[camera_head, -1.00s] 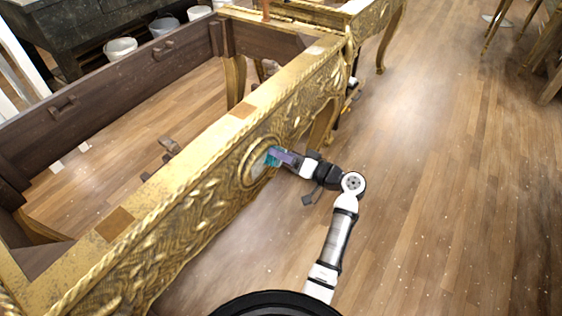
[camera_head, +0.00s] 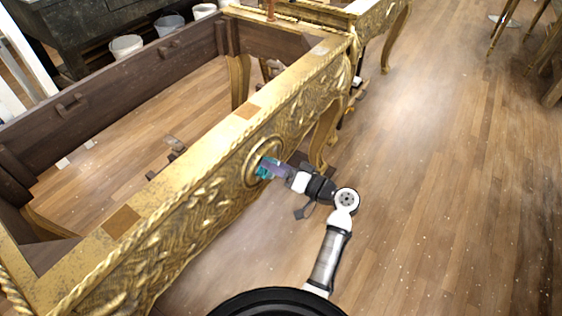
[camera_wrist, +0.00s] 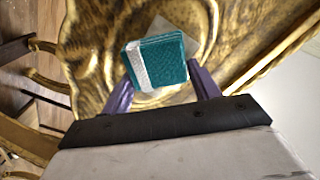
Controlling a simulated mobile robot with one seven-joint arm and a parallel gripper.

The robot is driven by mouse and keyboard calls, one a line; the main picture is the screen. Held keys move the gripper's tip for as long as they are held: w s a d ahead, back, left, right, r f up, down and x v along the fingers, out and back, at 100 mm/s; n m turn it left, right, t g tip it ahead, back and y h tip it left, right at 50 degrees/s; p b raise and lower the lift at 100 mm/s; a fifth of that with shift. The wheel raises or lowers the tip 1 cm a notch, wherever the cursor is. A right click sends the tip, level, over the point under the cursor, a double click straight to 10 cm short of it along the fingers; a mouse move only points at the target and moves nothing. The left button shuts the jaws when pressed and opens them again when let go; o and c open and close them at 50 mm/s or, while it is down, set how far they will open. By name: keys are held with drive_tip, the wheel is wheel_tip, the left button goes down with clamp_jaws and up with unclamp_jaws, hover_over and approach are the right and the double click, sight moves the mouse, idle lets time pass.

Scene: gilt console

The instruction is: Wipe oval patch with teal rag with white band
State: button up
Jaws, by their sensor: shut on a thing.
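The teal rag with a white band (camera_wrist: 165,62) is a folded block between the purple fingers of my gripper (camera_wrist: 160,85) in the wrist view. In the head view my gripper (camera_head: 268,168) is shut on the teal rag (camera_head: 264,168), at the front of the gilt rail. The oval patch (camera_head: 256,163) is a pale area inside a raised gilt oval frame; the rag and gripper cover much of it. In the wrist view a pale part of the patch (camera_wrist: 184,38) shows behind the rag. I cannot tell whether the rag touches it.
The gilt console (camera_head: 190,205) has a carved front and an open inside with dark wooden boards. Buckets (camera_head: 126,47) stand at the back left.

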sight(268, 172)
drive_tip(key=shift+s+a, duration=0.55)
drive_tip(key=shift+s, duration=0.15)
drive_tip(key=shift+s+a, duration=0.5)
drive_tip(key=shift+s, duration=0.2)
drive_tip(key=shift+r+p, duration=0.45)
drive_tip(key=shift+p, duration=0.05)
drive_tip(key=shift+w+d+b, duration=0.75)
drive_tip(key=shift+w+d, duration=0.1)
drive_tip(key=shift+w, duration=0.35)
drive_tip(key=shift+w+d+b, duration=0.7)
drive_tip(key=shift+w+d, duration=0.2)
drive_tip(key=shift+w, duration=0.25)
drive_tip(key=shift+w+d+b, duration=0.75)
drive_tip(key=shift+w+d, duration=0.1)
drive_tip(key=shift+w, duration=0.35)
drive_tip(key=shift+s+a+p, duration=0.25)
drive_tip(key=shift+s+a, duration=0.6)
drive_tip(key=shift+s, duration=0.35)
drive_tip(key=shift+s+a+p, duration=0.3)
drive_tip(key=shift+s+a, duration=0.6)
drive_tip(key=shift+s, duration=0.3)
drive_tip(key=shift+s+a+p, duration=0.25)
drive_tip(key=shift+s+a, duration=0.6)
drive_tip(key=shift+s, duration=0.35)
drive_tip(key=v, duration=0.6)
drive_tip(key=shift+d, duration=0.15)
drive_tip(key=shift+v, duration=1.45)
